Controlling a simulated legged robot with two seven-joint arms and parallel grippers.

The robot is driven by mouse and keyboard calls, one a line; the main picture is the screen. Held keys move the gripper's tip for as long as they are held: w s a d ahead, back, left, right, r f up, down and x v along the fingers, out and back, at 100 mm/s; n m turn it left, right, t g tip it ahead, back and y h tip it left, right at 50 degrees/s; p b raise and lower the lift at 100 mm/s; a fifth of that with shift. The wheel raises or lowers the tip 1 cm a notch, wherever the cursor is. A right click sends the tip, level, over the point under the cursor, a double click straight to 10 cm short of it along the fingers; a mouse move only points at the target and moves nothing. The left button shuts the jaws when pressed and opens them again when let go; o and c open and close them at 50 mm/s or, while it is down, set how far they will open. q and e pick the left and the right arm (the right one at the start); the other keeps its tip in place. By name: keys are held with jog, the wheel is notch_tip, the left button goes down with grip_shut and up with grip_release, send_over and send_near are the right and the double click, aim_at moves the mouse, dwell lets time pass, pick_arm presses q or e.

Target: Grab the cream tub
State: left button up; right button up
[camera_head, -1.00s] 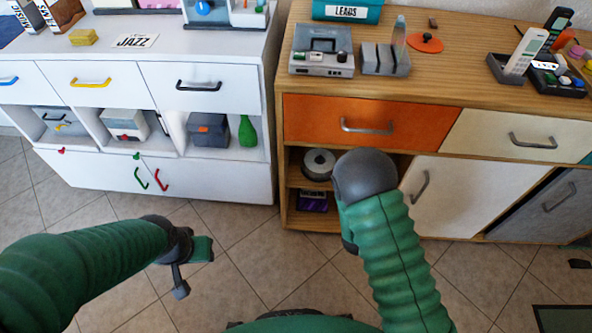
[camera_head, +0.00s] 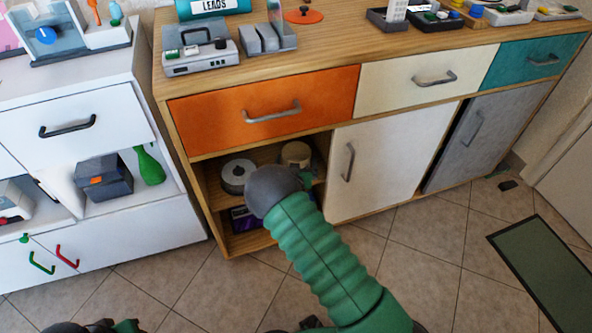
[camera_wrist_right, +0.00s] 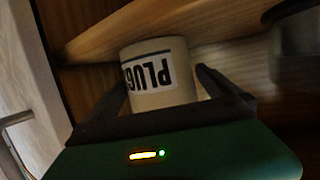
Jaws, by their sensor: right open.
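The cream tub (camera_head: 296,153) stands on the upper shelf of the open compartment under the orange drawer. In the right wrist view the right gripper (camera_wrist_right: 163,78) is open, with a finger on either side of the tub. My left gripper (camera_head: 100,326) is only partly in view at the bottom left edge.
A grey-white disc spool (camera_head: 238,175) stands left of the tub on the same shelf. A purple box (camera_head: 242,217) is on the shelf below. The orange drawer (camera_head: 262,108) is shut above. A white door (camera_head: 390,160) closes the right side.

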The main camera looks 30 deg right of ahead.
jog(key=shift+f+x, duration=0.2)
jog(key=shift+x, duration=0.95)
jog(key=shift+s+r, duration=0.1)
jog(key=shift+r, duration=0.1)
jog(key=shift+a, duration=0.1)
jog(key=c, duration=1.5)
